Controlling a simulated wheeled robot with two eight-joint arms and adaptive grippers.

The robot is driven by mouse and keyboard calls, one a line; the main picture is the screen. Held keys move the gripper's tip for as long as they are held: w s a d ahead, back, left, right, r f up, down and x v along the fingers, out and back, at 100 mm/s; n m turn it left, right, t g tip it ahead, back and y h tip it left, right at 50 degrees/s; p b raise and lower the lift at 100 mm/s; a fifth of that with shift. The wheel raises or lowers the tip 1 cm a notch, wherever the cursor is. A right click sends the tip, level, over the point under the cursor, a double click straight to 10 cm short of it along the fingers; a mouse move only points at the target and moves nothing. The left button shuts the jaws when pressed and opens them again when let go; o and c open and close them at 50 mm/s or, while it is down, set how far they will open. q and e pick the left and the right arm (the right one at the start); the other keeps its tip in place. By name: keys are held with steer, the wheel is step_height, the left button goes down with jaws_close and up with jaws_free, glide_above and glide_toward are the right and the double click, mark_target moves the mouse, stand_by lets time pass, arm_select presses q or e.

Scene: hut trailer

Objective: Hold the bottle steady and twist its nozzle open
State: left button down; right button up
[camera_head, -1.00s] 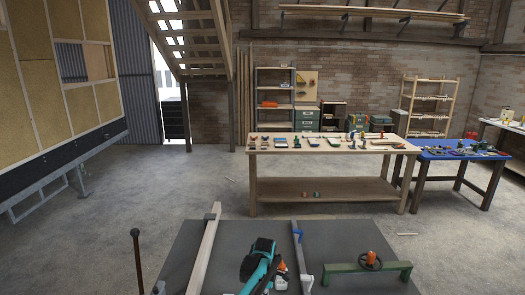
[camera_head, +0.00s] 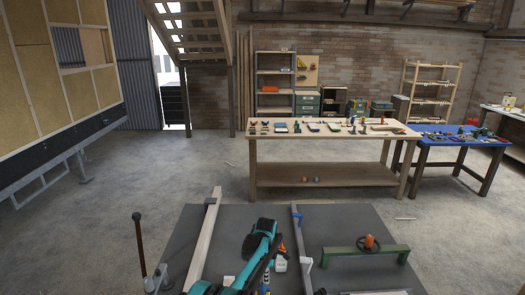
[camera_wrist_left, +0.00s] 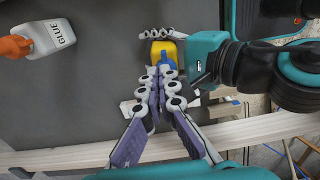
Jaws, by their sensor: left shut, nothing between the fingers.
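The bottle is a white glue bottle (camera_wrist_left: 53,35) with "GLUE" on its side and an orange nozzle (camera_wrist_left: 14,46). It lies at the upper left of the left wrist view. In the head view the bottle (camera_head: 280,264) shows small on the grey tabletop, just right of my left arm. My left gripper (camera_wrist_left: 161,72) is shut with its fingertips together, apart from the bottle. A yellow and blue piece (camera_wrist_left: 167,50) shows just past the fingertips; I cannot tell what it is. In the head view my left arm partly hides the gripper.
A pale timber beam (camera_head: 204,240) lies left of my arm on the grey tabletop (camera_head: 340,222). A metal bar (camera_head: 300,240) lies right of the bottle. A green frame with an orange-topped wheel (camera_head: 368,244) stands farther right. A wooden workbench (camera_head: 330,175) stands beyond.

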steer(key=shift+a, duration=0.1)
arm_select(q)
step_height(320, 180, up, 6)
steer(key=shift+d+f, duration=0.1)
steer(key=shift+f, duration=0.15)
arm_select(e)
steer(key=o, duration=1.7)
